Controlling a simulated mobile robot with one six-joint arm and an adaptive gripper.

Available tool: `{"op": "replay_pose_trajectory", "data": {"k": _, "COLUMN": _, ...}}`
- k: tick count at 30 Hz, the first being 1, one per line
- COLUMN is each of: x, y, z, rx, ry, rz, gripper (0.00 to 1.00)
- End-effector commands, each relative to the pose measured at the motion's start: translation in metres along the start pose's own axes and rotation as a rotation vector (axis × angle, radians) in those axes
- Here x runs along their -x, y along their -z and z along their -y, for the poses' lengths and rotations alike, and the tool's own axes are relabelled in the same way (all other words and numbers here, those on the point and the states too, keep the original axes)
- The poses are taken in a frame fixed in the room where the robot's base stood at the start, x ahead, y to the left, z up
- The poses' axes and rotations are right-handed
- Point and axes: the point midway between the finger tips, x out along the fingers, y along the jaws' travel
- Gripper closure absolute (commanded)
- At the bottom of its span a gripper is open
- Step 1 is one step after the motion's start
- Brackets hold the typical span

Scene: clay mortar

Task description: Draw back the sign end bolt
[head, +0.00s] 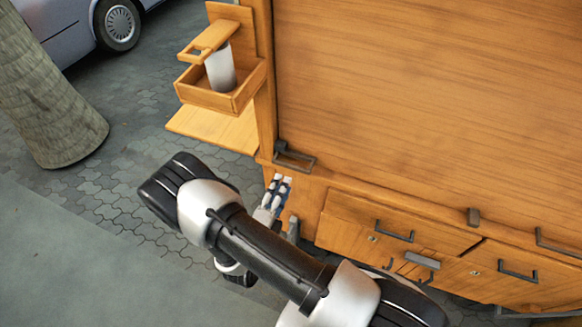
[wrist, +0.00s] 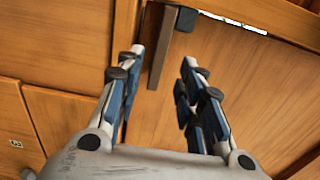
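A grey metal bracket-shaped fitting (head: 296,157) sits at the lower left corner of the big wooden panel (head: 420,90). I cannot tell for sure whether it is the sign end bolt. My gripper (head: 279,180) is just below it in the head view, against the wooden front. In the wrist view my gripper (wrist: 163,58) is open, with blue-grey fingers apart and nothing held. A grey metal bar (wrist: 163,50) with a dark upper end shows beyond and between the fingers, apart from them as far as I can tell. Its lower end is near the left finger.
Drawers with dark handles (head: 394,230) lie below the panel to the right. A small grey block (head: 474,217) is on the ledge. A tree trunk (head: 45,90) stands further left on paving.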

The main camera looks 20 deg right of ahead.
Motion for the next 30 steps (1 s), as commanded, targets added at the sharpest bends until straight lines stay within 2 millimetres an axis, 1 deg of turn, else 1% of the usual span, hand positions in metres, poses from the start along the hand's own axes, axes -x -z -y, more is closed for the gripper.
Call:
{"op": "replay_pose_trajectory", "data": {"k": 1, "x": -0.013, "y": 0.002, "z": -0.001, "rx": -0.002, "ry": 0.001, "rz": -0.008, "gripper": 0.65}}
{"op": "replay_pose_trajectory", "data": {"k": 6, "x": -0.048, "y": 0.001, "z": -0.001, "rx": -0.002, "ry": 0.0, "rz": -0.006, "gripper": 0.65}}
{"op": "replay_pose_trajectory", "data": {"k": 9, "x": -0.064, "y": 0.001, "z": -0.001, "rx": -0.003, "ry": 0.001, "rz": -0.005, "gripper": 0.65}}
{"op": "replay_pose_trajectory", "data": {"k": 12, "x": -0.075, "y": 0.001, "z": -0.001, "rx": -0.002, "ry": 0.0, "rz": -0.003, "gripper": 0.65}}
{"op": "replay_pose_trajectory", "data": {"k": 17, "x": -0.085, "y": 0.0, "z": 0.0, "rx": 0.0, "ry": 0.0, "rz": -0.001, "gripper": 0.65}}
{"op": "replay_pose_trajectory", "data": {"k": 25, "x": -0.086, "y": 0.0, "z": 0.0, "rx": 0.0, "ry": 0.0, "rz": 0.0, "gripper": 0.65}}
{"op": "replay_pose_trajectory", "data": {"k": 30, "x": -0.085, "y": 0.0, "z": 0.0, "rx": 0.0, "ry": 0.0, "rz": 0.0, "gripper": 0.76}}
